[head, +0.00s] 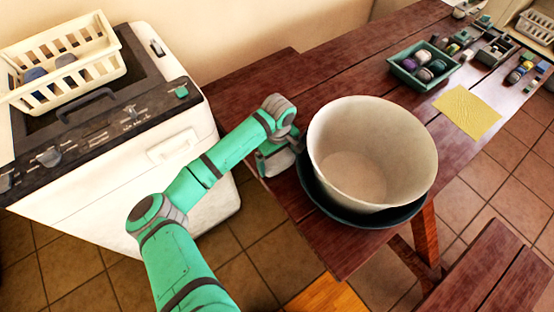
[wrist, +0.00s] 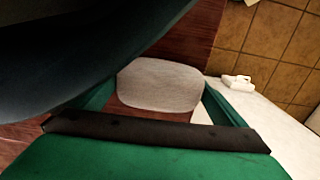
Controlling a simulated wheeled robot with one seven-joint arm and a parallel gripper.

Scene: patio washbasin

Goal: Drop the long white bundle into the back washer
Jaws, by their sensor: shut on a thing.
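My gripper (head: 277,160) is low beside the left side of the large cream basin, over the near-left table edge. In the wrist view its fingers (wrist: 160,90) are closed on a pale, grey-white woven-looking bundle (wrist: 160,82); only one rounded face of it shows. The bundle cannot be made out in the head view. A white washer (head: 120,180) with a dark control top stands at left, apart from the gripper. Its white side also shows in the wrist view (wrist: 285,135). Only one such machine is in view.
The cream basin (head: 330,150) stands on a dark round dish (head: 380,218) on the wooden table (head: 345,60). A slatted basket (head: 75,80) sits on the washer. A green tray (head: 405,78) and a yellow cloth (head: 468,110) lie farther right. A floor gap separates washer and table.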

